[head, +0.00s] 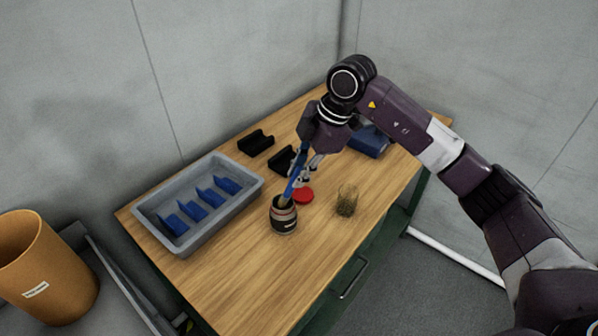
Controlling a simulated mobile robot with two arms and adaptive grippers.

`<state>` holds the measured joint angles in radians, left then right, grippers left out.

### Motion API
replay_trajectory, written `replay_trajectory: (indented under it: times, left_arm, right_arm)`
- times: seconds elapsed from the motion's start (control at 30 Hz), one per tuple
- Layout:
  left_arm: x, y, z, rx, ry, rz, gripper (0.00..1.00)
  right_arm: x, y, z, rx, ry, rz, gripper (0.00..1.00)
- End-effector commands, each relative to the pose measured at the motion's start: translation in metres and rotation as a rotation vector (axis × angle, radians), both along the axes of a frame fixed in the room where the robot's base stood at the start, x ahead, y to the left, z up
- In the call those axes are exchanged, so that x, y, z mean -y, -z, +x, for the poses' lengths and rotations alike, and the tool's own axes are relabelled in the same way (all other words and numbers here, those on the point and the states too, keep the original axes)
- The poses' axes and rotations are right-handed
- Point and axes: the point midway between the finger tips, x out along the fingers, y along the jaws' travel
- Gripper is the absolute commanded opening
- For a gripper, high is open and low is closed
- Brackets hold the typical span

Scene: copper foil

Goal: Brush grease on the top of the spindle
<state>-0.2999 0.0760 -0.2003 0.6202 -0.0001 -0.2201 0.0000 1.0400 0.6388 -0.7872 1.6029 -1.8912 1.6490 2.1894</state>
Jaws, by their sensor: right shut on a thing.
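My right gripper (308,171) comes down over the table from the right and is shut on a blue-handled brush (294,181). The brush is tilted, and its lower end is at the mouth of a dark, banded jar (284,217). The bristles are hidden or too small to tell from the jar's opening. A red round lid (303,195) lies flat on the table just behind the jar. I cannot tell for sure which thing is the spindle. My left gripper is out of view.
A grey tray (249,182) with several blue dividers stands at left. A see-through brownish cup (347,201) stands right of the jar. An orange bin (42,262) is off the table. The front tabletop (247,285) is clear.

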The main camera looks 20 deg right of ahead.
Motion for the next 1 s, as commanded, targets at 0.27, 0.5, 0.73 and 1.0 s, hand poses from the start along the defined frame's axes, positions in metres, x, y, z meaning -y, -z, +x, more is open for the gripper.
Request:
replay_trajectory:
  times: [0.27, 0.5, 0.73, 1.0]
  left_arm:
    - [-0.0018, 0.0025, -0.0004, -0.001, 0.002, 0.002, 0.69]
    - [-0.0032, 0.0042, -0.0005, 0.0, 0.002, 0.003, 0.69]
    - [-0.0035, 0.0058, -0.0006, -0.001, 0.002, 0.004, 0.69]
    - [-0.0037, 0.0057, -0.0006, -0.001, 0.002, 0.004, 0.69]
  right_arm:
    - [0.0002, 0.004, 0.0001, 0.0, 0.0, 0.0, 0.0]
    - [0.0003, 0.0069, 0.0001, 0.0, 0.0, 0.0, 0.0]
    - [0.0003, 0.0097, 0.0, 0.0, 0.0, 0.0, 0.0]
    - [0.0003, 0.0098, 0.0001, 0.0, 0.0, 0.0, 0.0]
